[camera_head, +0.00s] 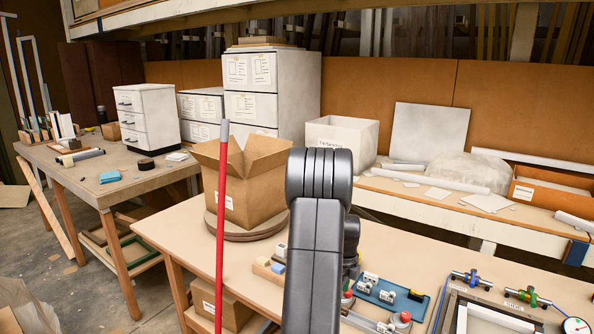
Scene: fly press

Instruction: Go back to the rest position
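My dark grey arm (316,245) rises from the bottom edge in the middle of the head view, with a rounded joint at its top. A further part of my arm (351,240) shows just behind it on the right. My gripper does not show; the arm hides whatever lies behind it, so I cannot see its fingers or anything it may hold.
A tall red rod (221,240) with a grey tip stands left of my arm. The near table (185,235) bears an open cardboard box (265,195) on a round base, a blue tray (385,294) of small parts and coloured clamps (470,278). Another workbench (105,185) stands left.

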